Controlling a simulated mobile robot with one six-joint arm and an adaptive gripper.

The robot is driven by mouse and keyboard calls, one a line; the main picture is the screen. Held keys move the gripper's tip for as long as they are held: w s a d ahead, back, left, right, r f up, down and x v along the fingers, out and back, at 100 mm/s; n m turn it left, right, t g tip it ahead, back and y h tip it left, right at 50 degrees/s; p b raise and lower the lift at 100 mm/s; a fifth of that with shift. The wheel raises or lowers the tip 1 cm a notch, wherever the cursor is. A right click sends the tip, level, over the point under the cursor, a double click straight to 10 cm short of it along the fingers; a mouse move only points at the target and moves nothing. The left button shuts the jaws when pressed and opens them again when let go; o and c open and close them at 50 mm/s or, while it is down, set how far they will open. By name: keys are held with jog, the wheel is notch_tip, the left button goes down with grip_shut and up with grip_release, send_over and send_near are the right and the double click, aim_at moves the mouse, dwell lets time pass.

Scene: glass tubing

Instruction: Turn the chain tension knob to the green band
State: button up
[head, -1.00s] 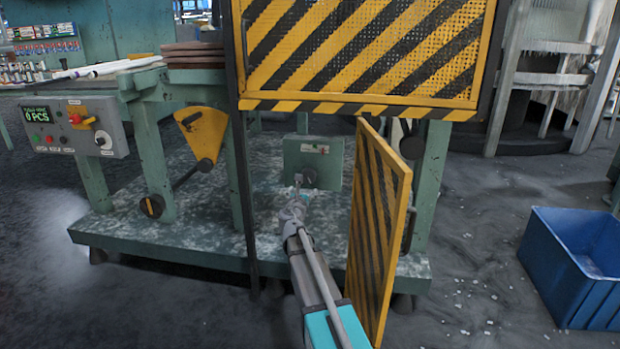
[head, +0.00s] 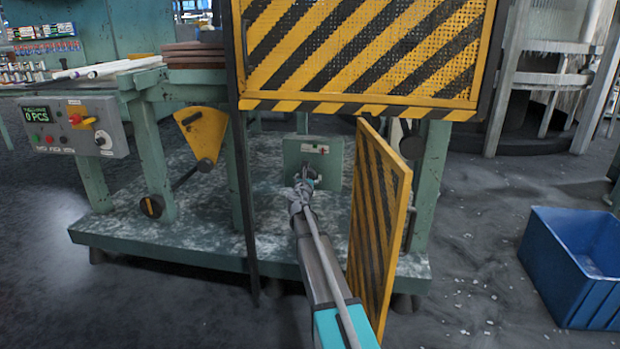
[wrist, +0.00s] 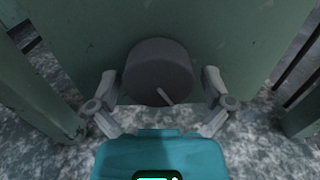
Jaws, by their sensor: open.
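The chain tension knob (wrist: 157,65) is a dark grey round knob with a pale pointer mark at its lower right edge in the wrist view. It sits on the front of a small green box (head: 331,172). A small label or gauge strip (head: 315,149) is on the upper part of the box; I cannot make out a green band on it. My gripper (head: 304,182) is at the box, and hides most of the knob in the head view. In the wrist view my gripper (wrist: 160,76) is open, one finger on each side of the knob, with gaps showing.
A yellow-black striped guard door (head: 378,235) stands open just right of my arm. A striped mesh guard (head: 360,50) hangs above. Green frame posts (wrist: 30,80) flank the box. A blue crate (head: 572,265) is on the floor at right.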

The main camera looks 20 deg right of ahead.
jog(key=c, duration=0.9)
jog(key=shift+d, duration=0.3)
jog(key=shift+c, duration=0.3)
jog(key=shift+a, duration=0.15)
jog(key=shift+a+m, duration=0.1)
jog(key=shift+m, duration=0.2)
